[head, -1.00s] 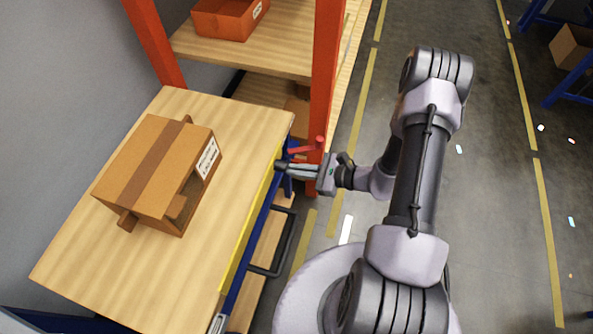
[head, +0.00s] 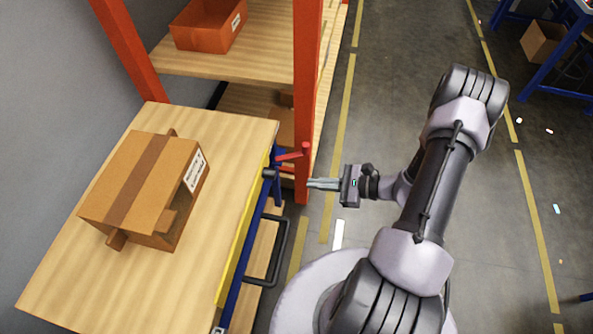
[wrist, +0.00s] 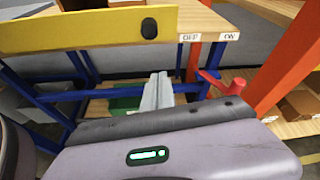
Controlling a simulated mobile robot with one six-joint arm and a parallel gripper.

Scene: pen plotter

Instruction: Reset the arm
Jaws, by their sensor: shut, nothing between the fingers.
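My gripper (head: 322,184) is shut and empty in the head view. It points left toward the table side and stands apart from it, over the gap beside the orange post. In the wrist view my gripper (wrist: 157,92) shows its fingers together, pointing at the blue frame below the yellow panel (wrist: 95,28). A red lever (head: 293,154) sticks out at the table's far right corner, a little beyond and left of the fingertips. The red lever also shows in the wrist view (wrist: 215,80), right of the fingers, below labels reading OFF and ON.
A cardboard box (head: 150,185) sits on the wooden table (head: 215,130). An orange shelf post (head: 306,90) stands close to my fingertips. A black handle (head: 280,255) juts from the table's side. Open floor (head: 400,50) lies behind and right of my arm.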

